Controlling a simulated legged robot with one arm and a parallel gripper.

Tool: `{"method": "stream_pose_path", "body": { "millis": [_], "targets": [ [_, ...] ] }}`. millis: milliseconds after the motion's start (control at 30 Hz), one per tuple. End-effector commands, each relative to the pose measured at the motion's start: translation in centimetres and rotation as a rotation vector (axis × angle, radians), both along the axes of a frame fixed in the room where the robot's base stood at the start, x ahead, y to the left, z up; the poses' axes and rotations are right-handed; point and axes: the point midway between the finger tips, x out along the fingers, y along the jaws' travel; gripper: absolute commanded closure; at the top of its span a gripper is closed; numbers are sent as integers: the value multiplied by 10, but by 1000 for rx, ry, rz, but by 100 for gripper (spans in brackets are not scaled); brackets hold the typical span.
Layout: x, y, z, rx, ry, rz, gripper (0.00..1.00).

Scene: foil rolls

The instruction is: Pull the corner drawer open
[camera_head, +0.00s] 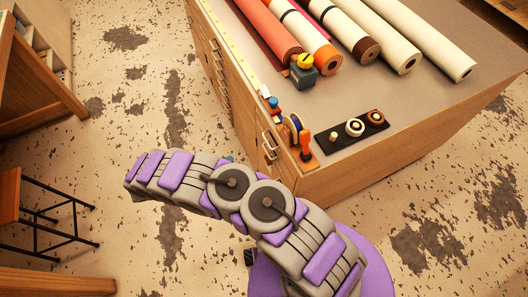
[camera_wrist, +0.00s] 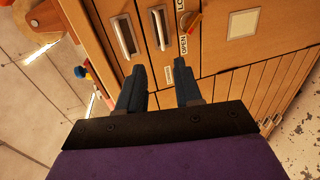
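The wooden cabinet (camera_head: 325,190) has drawers on its left face. Near the front corner, pale metal handles (camera_head: 268,146) show in the head view. In the wrist view, one bar handle (camera_wrist: 160,27) is on a drawer front ahead of the fingers, and another handle (camera_wrist: 123,35) is to its left. The drawer fronts look closed. My gripper (camera_wrist: 162,80) is open with nothing between its two dark blue fingers. The fingertips point at the cabinet face, just short of the handles. In the head view my arm hides most of the gripper.
On the cabinet top lie several foil rolls (camera_head: 310,42), a tape dispenser (camera_head: 303,70) and a black tray (camera_head: 345,137). A stool (camera_head: 45,215) stands left. Floor left of the cabinet is clear.

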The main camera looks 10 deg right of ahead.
Motion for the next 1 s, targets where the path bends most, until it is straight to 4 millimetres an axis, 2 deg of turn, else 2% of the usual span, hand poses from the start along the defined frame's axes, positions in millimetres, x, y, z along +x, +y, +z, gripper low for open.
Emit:
{"method": "stream_pose_path", "body": {
  "millis": [167,600,700,1000],
  "targets": [
    [7,-22,-8,-11,1,-2,66],
    [28,-110,-27,-3,6,-4,66],
    [32,-126,-31,0,4,-3,66],
    [40,-147,-36,-6,1,-1,66]
  ]
}}
